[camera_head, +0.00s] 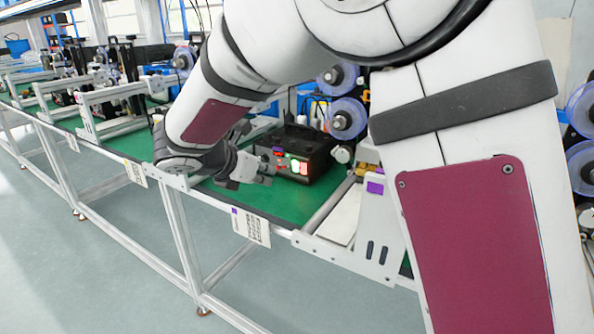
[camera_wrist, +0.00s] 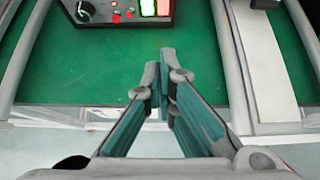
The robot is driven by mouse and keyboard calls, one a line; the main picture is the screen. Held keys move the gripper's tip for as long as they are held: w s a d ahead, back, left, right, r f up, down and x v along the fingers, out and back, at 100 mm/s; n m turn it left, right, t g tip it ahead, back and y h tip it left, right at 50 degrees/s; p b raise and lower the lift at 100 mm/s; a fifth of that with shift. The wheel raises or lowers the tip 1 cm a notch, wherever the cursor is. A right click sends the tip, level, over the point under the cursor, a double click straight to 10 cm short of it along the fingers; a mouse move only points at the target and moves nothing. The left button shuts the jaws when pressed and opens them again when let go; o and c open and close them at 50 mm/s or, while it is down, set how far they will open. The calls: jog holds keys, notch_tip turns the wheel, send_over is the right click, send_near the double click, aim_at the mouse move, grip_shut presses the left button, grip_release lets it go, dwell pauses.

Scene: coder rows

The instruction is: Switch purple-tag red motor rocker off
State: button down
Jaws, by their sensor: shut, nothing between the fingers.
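A black control box (camera_head: 318,150) stands on the green bench top, with a lit red rocker (camera_head: 304,169) and a lit green rocker (camera_head: 295,165) side by side on its front. In the wrist view the box (camera_wrist: 97,16) is cut off by the top edge; the green rocker (camera_wrist: 147,7) is left of the red rocker (camera_wrist: 163,7). A purple tag (camera_head: 374,188) is on the white bracket right of the box; another purple patch (camera_head: 235,212) is on the bench-edge label. My gripper (camera_head: 268,172) is shut and empty, in front of the box and apart from it. Its fingertips (camera_wrist: 160,78) are below the rockers in the wrist view.
A metal rail (camera_wrist: 229,60) runs right of my fingers. Blue-clear spools (camera_head: 347,117) stand behind the box. Green bench top (camera_wrist: 100,65) is clear before the box.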

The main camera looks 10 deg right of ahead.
aim_at(302, 174)
jog(key=shift+d, duration=0.1)
jog(key=b+x, duration=0.2)
jog(key=x, duration=0.8)
jog(key=shift+f, duration=0.1)
jog(key=shift+w+d+r+b, duration=0.3)
jog(key=shift+w+d, duration=0.55)
jog(key=shift+w, duration=0.05)
jog(key=shift+w+d+r, duration=0.15)
jog(key=shift+w+d, duration=0.35)
jog(key=shift+w, duration=0.05)
jog(key=p, duration=0.4)
jog(key=shift+w+d+r+g+y, duration=0.15)
jog(key=shift+d+r+g+y, duration=0.15)
jog(key=shift+r, duration=0.1)
jog(key=shift+w+f, duration=0.1)
jog(key=shift+f, duration=0.1)
